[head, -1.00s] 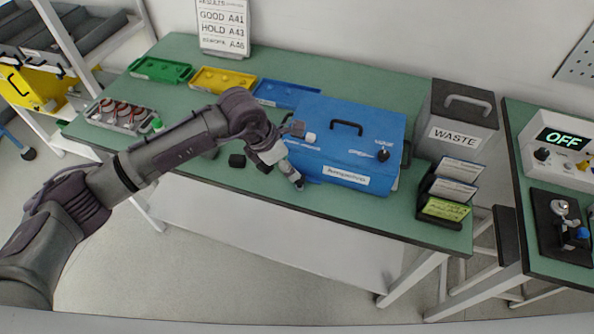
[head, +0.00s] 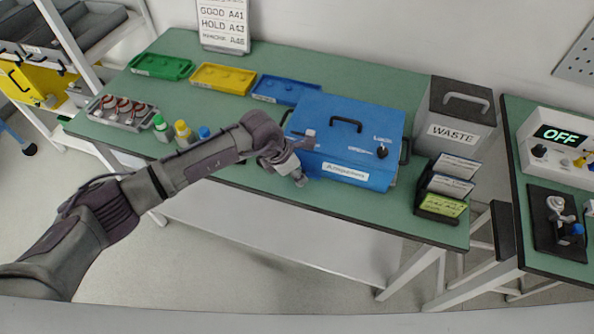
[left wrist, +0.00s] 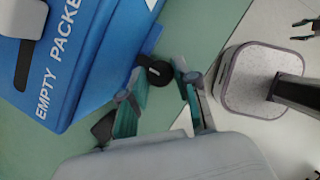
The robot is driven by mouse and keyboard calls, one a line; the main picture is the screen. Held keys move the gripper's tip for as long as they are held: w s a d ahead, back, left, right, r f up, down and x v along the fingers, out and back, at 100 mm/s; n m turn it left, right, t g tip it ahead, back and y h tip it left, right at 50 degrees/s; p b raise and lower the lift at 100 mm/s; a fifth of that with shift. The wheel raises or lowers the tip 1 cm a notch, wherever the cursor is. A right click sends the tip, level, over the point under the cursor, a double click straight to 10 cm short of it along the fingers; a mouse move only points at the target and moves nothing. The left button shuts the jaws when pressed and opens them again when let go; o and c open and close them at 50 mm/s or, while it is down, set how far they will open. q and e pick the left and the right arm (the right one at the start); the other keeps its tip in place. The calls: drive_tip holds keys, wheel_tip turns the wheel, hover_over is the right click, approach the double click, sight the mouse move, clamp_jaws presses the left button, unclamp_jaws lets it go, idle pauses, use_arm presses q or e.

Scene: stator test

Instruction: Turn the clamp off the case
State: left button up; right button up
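The blue case (head: 340,118) sits on the green bench, its lid shut, with a black handle on top. A black knob (head: 382,151) is on the lid's right part beside white lettering. My left gripper (head: 301,180) is low at the case's front left corner. In the left wrist view the left gripper (left wrist: 158,82) has its fingers apart, with a small black round piece (left wrist: 157,72) between the tips, close to the case's lower edge. I cannot tell whether they touch it. My right gripper (left wrist: 303,30) shows at the wrist view's right edge, prongs apart.
Behind are a green tray (head: 162,67), a yellow tray (head: 222,78) and a blue tray (head: 287,90). A grey WASTE bin (head: 456,116) and a card holder (head: 440,205) stand right of the case. Bottles (head: 182,131) and a rack (head: 122,112) are at left.

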use_arm(q)
clamp_jaws()
drive_tip(key=shift+n, duration=0.4)
drive_tip(key=n+t, duration=0.1)
drive_tip(key=n, duration=0.1)
drive_tip(key=shift+s+d+f+n+y+b, duration=0.1)
drive_tip(key=shift+n+y+b, duration=0.3)
drive_tip(key=n+t+y+b, duration=0.1)
drive_tip(key=n, duration=0.2)
drive_tip(key=shift+d+b, duration=0.15)
drive_tip(key=shift+b, duration=0.25)
drive_tip(key=n+y+b, duration=0.1)
drive_tip(key=n+b, duration=0.1)
drive_tip(key=n, duration=0.1)
drive_tip(key=n+y+b, duration=0.1)
drive_tip(key=n+b, duration=0.1)
drive_tip(key=n, duration=0.2)
drive_tip(key=shift+s+d+f+t+y+b, duration=0.1)
drive_tip(key=shift+d+t+y+b, duration=0.1)
drive_tip(key=shift+t+y+b, duration=0.15)
drive_tip(key=shift+d+n+y+b, duration=0.1)
drive_tip(key=shift+n+y+b, duration=0.65)
drive_tip(key=shift+n+b, duration=1.05)
drive_tip(key=shift+r+n+p, duration=0.2)
drive_tip(key=shift+n+p, duration=0.15)
drive_tip(key=shift+n, duration=0.15)
